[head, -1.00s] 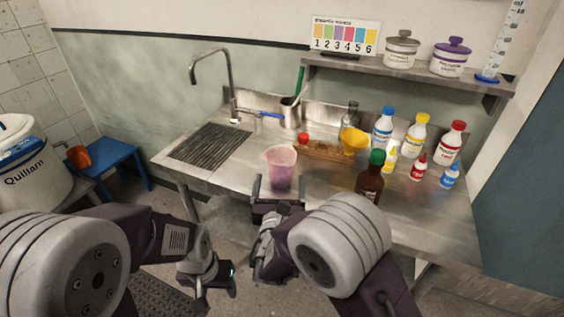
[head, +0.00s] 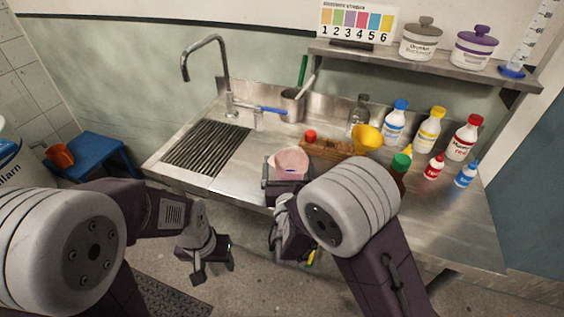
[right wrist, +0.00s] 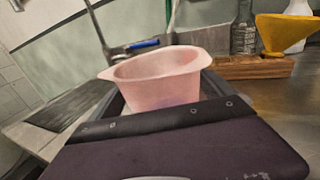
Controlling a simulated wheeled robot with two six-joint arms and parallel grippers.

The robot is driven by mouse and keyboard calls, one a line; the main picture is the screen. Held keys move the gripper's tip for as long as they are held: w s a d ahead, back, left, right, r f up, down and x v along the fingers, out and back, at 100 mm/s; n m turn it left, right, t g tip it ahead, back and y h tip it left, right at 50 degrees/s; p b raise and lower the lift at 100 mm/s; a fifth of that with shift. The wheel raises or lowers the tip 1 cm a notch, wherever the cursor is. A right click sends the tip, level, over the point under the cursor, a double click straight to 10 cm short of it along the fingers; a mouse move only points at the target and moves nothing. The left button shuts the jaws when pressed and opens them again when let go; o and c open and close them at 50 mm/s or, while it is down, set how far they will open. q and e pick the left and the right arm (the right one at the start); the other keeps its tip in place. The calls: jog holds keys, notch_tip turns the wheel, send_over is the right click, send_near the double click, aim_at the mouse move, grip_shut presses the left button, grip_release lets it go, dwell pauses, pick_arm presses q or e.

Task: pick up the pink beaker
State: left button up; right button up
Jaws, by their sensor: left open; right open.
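The pink beaker (head: 290,161) stands at the front edge of the steel counter, its lower part hidden by my right gripper in the head view. In the right wrist view the beaker (right wrist: 160,80) is close, its rim and upper wall showing above a dark gripper bar. My right gripper (head: 287,183) is open, with its dark jaws around the beaker; whether they touch it I cannot tell. My left gripper (head: 212,262) is open and empty, low in front of the counter and well away from the beaker.
Several capped bottles stand at the right. The sink drainer (head: 206,147) is at the left. A shelf (head: 380,58) hangs above the back. Bare counter lies left of the beaker.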

jog(key=shift+w+a+f, duration=0.15)
jog(key=shift+w+f, duration=0.05)
jog(key=shift+w, duration=0.4)
jog(key=shift+s+r, duration=0.1)
jog(key=shift+s+d+r, duration=0.25)
jog(key=shift+s+d, duration=0.15)
jog(key=shift+s, duration=0.05)
jog(key=shift+s+d+r, duration=0.15)
jog(key=shift+s, duration=0.15)
jog(key=shift+c, duration=1.2)
jog(key=shift+w+a+f, duration=0.2)
jog(key=shift+w+a, duration=0.05)
jog(key=shift+w, duration=0.1)
jog(key=c, duration=1.3)
pick_arm(q)
jog(key=shift+w+r, duration=0.1)
jog(key=shift+r, duration=0.05)
pick_arm(e)
jog(key=shift+s+d, duration=0.1)
jog(key=shift+s, duration=0.05)
jog(key=shift+r, duration=0.15)
